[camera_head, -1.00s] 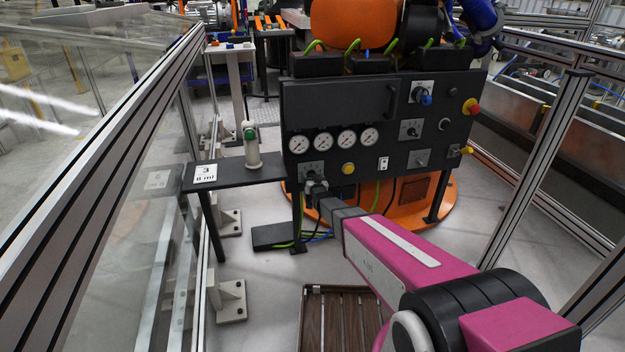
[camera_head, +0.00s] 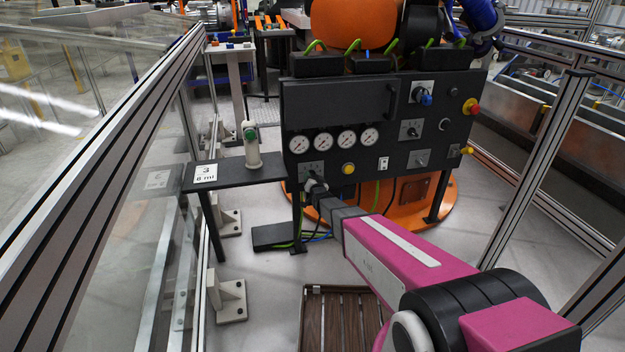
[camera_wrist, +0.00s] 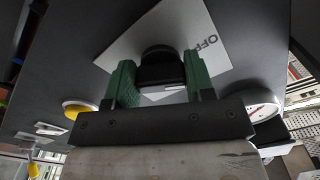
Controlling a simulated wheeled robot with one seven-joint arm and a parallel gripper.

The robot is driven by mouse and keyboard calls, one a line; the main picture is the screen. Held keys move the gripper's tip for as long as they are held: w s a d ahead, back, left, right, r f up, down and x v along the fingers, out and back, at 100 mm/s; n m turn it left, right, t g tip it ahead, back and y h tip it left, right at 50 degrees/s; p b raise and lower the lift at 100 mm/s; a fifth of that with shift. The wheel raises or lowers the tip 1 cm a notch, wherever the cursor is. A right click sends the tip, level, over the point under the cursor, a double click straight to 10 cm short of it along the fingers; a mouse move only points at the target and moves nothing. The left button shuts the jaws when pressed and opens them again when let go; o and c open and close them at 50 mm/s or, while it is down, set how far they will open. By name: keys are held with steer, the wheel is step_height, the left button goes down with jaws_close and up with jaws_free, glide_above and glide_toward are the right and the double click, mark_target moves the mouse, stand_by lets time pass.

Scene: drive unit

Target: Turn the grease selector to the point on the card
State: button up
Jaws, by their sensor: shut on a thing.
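The card (camera_head: 206,173) lies on the dark shelf left of the panel and reads "3" with "8 ml" below. The grease selector is a black knob (camera_wrist: 160,72) on a white plate (camera_wrist: 213,52) marked "OFF". A white line shows on the knob's near edge. The plate (camera_head: 313,168) also shows in the head view, low on the panel's left under the gauges. My gripper (camera_wrist: 157,84) is shut on the knob, one green finger on each side. In the head view my gripper (camera_head: 314,186) covers the knob. Other marks on the plate are hidden.
A yellow button (camera_head: 348,169) sits right of the plate, with several gauges (camera_head: 346,140) above. Cables hang below the panel. Glass fencing runs along the left.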

steer(key=m, duration=0.4)
steer(key=shift+m, duration=0.3)
steer(key=m, duration=0.5)
steer(key=shift+a+r+m, duration=0.1)
steer(key=shift+r+m, duration=0.05)
steer(key=shift+m, duration=0.15)
steer(key=m, duration=0.5)
steer(key=shift+r, duration=0.1)
steer(key=m, duration=0.5)
steer(key=o, duration=0.9)
steer(key=shift+s, duration=0.1)
